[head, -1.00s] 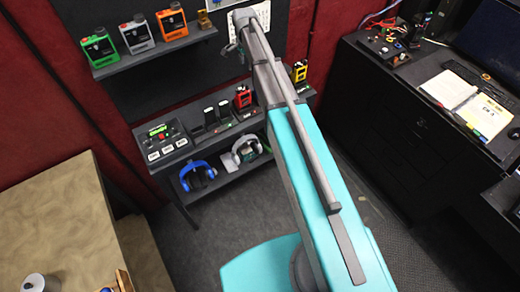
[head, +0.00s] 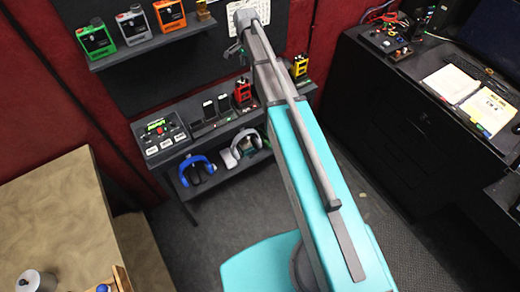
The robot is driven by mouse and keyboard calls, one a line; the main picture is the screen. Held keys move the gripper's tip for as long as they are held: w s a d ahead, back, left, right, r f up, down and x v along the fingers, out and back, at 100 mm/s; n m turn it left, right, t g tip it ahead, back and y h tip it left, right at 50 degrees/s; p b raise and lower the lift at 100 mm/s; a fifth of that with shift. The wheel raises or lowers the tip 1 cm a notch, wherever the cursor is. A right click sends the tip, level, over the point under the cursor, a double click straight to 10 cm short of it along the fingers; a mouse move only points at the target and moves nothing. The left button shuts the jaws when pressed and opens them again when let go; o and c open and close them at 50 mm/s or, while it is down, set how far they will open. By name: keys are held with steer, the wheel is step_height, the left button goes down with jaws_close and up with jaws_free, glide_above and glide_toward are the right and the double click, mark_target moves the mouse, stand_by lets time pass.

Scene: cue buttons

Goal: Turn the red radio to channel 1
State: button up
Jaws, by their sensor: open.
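The small red radio (head: 243,92) stands on the lower shelf unit, just left of my arm. Its channel display and knob are too small to read. My gripper (head: 233,50) shows only in part at the far end of my teal and grey arm, at the top middle. It is open, with nothing seen in it, and appears above the red radio in the picture. The fingertips are mostly hidden and too small to make out clearly.
A yellow radio (head: 300,66) stands right of my arm. Green (head: 95,39), grey (head: 133,25) and orange (head: 169,13) devices line the upper shelf (head: 150,43). A button console (head: 161,137), blue headphones (head: 196,171) and white headphones (head: 245,143) are lower left.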

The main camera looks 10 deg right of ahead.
steer(key=s+f+n+b, duration=0.2)
steer(key=s+f+b, duration=0.4)
steer(key=f+b, duration=0.4)
steer(key=s+f+n+b, duration=0.3)
steer(key=s+f+b, duration=0.3)
steer(key=f+b, duration=0.4)
steer(key=s+f+n+b, duration=0.2)
steer(key=s+f+b, duration=0.4)
steer(key=f+b, duration=0.5)
steer(key=shift+s+f+n, duration=0.15)
steer(key=shift+f+n, duration=0.25)
stand_by(0.5)
stand_by(0.3)
steer(key=s+n, duration=0.1)
steer(key=s, duration=0.3)
steer(key=s+n, duration=0.2)
steer(key=s, duration=0.2)
steer(key=shift+s+d, duration=0.15)
steer(key=shift+s, duration=0.05)
